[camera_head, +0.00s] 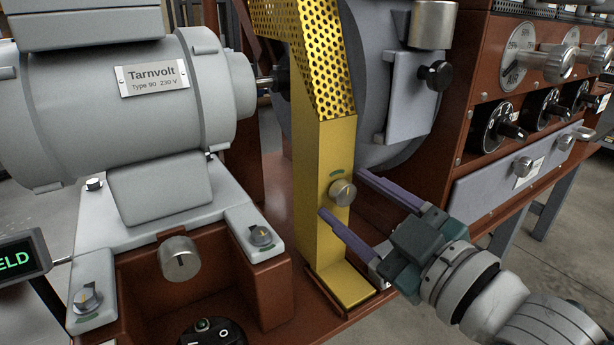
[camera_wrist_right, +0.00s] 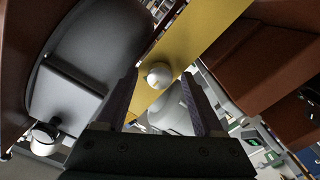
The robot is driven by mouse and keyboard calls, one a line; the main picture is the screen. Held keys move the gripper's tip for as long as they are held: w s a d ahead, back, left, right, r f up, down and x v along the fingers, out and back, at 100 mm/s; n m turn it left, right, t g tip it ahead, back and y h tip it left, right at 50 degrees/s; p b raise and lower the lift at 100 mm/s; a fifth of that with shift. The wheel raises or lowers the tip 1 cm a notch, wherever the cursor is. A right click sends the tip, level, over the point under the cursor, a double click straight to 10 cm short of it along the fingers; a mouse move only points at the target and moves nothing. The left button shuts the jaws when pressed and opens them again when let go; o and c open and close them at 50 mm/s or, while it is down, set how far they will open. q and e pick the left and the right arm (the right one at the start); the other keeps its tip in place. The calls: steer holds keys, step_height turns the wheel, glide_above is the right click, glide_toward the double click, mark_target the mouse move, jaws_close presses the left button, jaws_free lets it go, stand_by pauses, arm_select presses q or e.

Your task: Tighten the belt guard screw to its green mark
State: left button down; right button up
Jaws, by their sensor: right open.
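The belt guard (camera_head: 311,190) is a tall yellow post with a perforated upper part; it also crosses the wrist view (camera_wrist_right: 205,32). Its screw (camera_head: 342,192) is a round silver knob low on the post. A short green mark (camera_head: 336,174) lies just above the knob. My right gripper (camera_head: 344,194) is open, its two purple fingers reaching to either side of the knob. In the right wrist view the knob (camera_wrist_right: 158,75) shows between the fingertips, with gaps visible at both sides. I cannot tell how deep it sits between them. My left gripper is not in view.
A grey motor (camera_head: 90,100) on a plate with several pointer screws stands at the left. A grey drum with a black-knobbed door (camera_head: 410,100) is behind the right fingers. A red panel with dials and knobs (camera_head: 500,85) is at the right. A switch (camera_head: 212,332) sits at the bottom.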

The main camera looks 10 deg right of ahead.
steer(key=shift+s, duration=0.1)
steer(key=shift+s+d, duration=0.15)
steer(key=shift+s, duration=0.15)
steer(key=p+v, duration=0.2)
steer(key=v, duration=0.7)
